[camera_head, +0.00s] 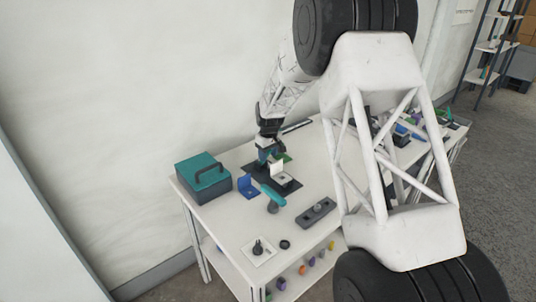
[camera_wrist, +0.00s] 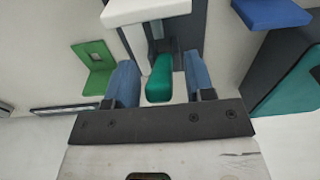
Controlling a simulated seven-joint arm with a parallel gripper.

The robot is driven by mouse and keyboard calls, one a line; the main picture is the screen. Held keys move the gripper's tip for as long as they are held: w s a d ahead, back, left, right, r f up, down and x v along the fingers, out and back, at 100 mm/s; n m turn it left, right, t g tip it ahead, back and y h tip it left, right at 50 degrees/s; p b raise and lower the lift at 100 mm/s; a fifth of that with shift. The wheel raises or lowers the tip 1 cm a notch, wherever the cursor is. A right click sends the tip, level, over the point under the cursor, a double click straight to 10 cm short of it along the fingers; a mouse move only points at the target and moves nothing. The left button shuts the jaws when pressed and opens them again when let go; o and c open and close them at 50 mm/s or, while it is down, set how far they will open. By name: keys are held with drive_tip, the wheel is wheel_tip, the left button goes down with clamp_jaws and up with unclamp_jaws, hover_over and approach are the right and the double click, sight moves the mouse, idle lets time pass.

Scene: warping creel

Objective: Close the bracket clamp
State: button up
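The bracket clamp shows in the wrist view as a dark mechanism with a green handle (camera_wrist: 161,78). In the head view, a white bracket (camera_head: 284,179) stands on its black base plate (camera_head: 286,190). My gripper (camera_wrist: 160,86) is open, with one blue finger on each side of the green handle. Gaps show between the handle and both fingers. In the head view my gripper (camera_head: 265,154) is low over the wall side of the base plate, where the handle is hard to make out. In the wrist view the white bracket (camera_wrist: 146,11) is beyond the handle.
A blue bracket (camera_head: 248,187) and a teal-lidded box (camera_head: 203,178) stand left of the clamp. A green bracket (camera_wrist: 94,68) is on its other side. A teal-handled tool (camera_head: 272,197) and a grey block (camera_head: 316,212) lie in front. My arm hides the table's right part.

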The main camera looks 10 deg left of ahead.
drive_tip(key=shift+r, duration=0.1)
drive_tip(key=shift+s+d+r, duration=0.1)
drive_tip(key=shift+r, duration=1.85)
drive_tip(key=shift+s+d+r, duration=0.1)
drive_tip(key=shift+r, duration=1.8)
drive_tip(key=shift+s+d+r, duration=0.2)
drive_tip(key=shift+d+r, duration=0.05)
drive_tip(key=shift+r, duration=0.1)
drive_tip(key=s+d+r+m, duration=0.1)
drive_tip(key=s+d+r, duration=0.5)
drive_tip(key=s, duration=0.2)
drive_tip(key=s+d+r+m+t, duration=0.1)
drive_tip(key=s+d+r+m, duration=0.1)
drive_tip(key=s+d+r, duration=0.5)
drive_tip(key=s+d+r+m, duration=0.1)
drive_tip(key=s+d+r, duration=0.3)
drive_tip(key=s, duration=0.6)
drive_tip(key=s+d+f+m, duration=0.1)
drive_tip(key=s+d, duration=0.2)
drive_tip(key=s, duration=0.7)
drive_tip(key=s+d+m, duration=0.2)
drive_tip(key=s+d, duration=0.1)
drive_tip(key=s, duration=0.8)
drive_tip(key=s+d+f+m+t, duration=0.1)
drive_tip(key=s+d, duration=0.3)
drive_tip(key=s, duration=0.7)
drive_tip(key=shift+s+f+m+h, duration=0.15)
drive_tip(key=shift+f+m+h, duration=0.2)
drive_tip(key=shift+m, duration=0.25)
